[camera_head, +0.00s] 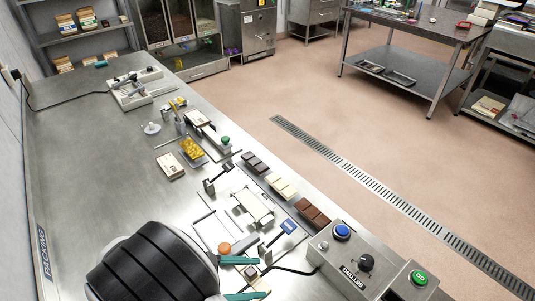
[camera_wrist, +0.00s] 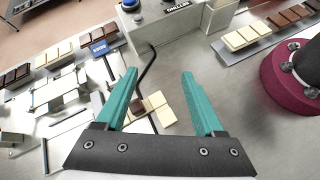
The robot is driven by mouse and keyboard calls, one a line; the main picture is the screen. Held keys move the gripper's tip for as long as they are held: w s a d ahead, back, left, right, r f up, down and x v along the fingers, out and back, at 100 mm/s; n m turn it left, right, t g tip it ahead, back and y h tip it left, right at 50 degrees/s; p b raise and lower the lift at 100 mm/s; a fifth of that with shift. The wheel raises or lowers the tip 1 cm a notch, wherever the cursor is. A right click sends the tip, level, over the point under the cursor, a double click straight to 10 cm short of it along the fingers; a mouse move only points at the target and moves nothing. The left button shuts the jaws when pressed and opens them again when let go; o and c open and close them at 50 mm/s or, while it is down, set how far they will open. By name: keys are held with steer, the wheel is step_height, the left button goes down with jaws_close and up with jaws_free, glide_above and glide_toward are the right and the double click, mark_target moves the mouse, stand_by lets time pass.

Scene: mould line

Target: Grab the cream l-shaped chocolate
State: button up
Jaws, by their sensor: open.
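A small cream L-shaped chocolate (camera_wrist: 160,108) lies on the metal worktop, seen between and a little below my gripper's fingers in the wrist view. A brown piece (camera_wrist: 137,107) sits at its left side. In the head view the cream piece is small and partly hidden near the fingers. My gripper (camera_wrist: 158,80) has two teal fingers, spread apart with nothing held between them. It also shows in the head view (camera_head: 263,277), low in the picture. I cannot tell its exact height above the chocolate.
A control box (camera_head: 352,255) with a blue button stands to the right. A row of cream and brown bars (camera_head: 281,187) and a white frame (camera_head: 252,207) lie beyond my gripper. A blue sign (camera_head: 289,226) stands close by.

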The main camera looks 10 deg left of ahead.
mark_target(253, 270)
steer(key=a+f+n+t, duration=0.1)
steer(key=a+f+n, duration=0.1)
steer(key=a+f+n+t, duration=0.2)
steer(key=a+n, duration=0.1)
steer(key=a+f+n+t+y, duration=0.1)
steer(key=a+f+n+t, duration=0.1)
steer(key=shift+s+a+f, duration=0.1)
steer(key=shift+s+a, duration=0.25)
steer(key=shift+s, duration=0.05)
steer(key=x, duration=1.1)
steer(key=shift+w+d+f, duration=0.1)
steer(key=shift+f, duration=0.1)
jaws_close()
